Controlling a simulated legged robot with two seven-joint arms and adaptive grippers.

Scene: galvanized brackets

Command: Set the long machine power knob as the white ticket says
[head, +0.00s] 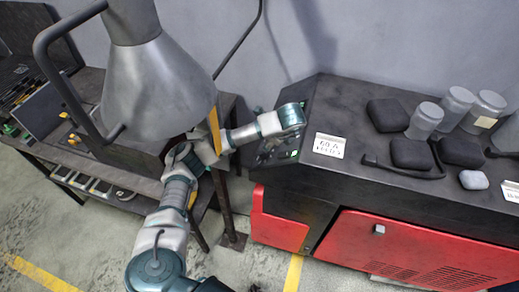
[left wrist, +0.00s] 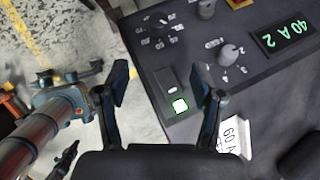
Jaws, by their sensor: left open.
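The long machine (head: 345,182) has a dark top, a red front and a control panel at its left end. In the left wrist view the panel (left wrist: 205,80) carries a round grey knob (left wrist: 229,54) ringed by marks, a dark knob (left wrist: 160,28) and another knob (left wrist: 206,9) at the top edge. A display (left wrist: 287,37) reads 40 A 2, upside down. The white ticket (head: 329,145) lies right of the panel; its top line reads 60 A, and its lower line is too small. My left gripper (left wrist: 163,88) is open and empty above the panel. My right gripper is out of view.
A lit green button (left wrist: 180,106) and a grey switch (left wrist: 168,80) sit below the knobs. Jars (head: 457,105), black pouches (head: 388,115) and a second label (head: 511,190) are on the machine's top. A metal hood (head: 158,85) hangs over a bench at left.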

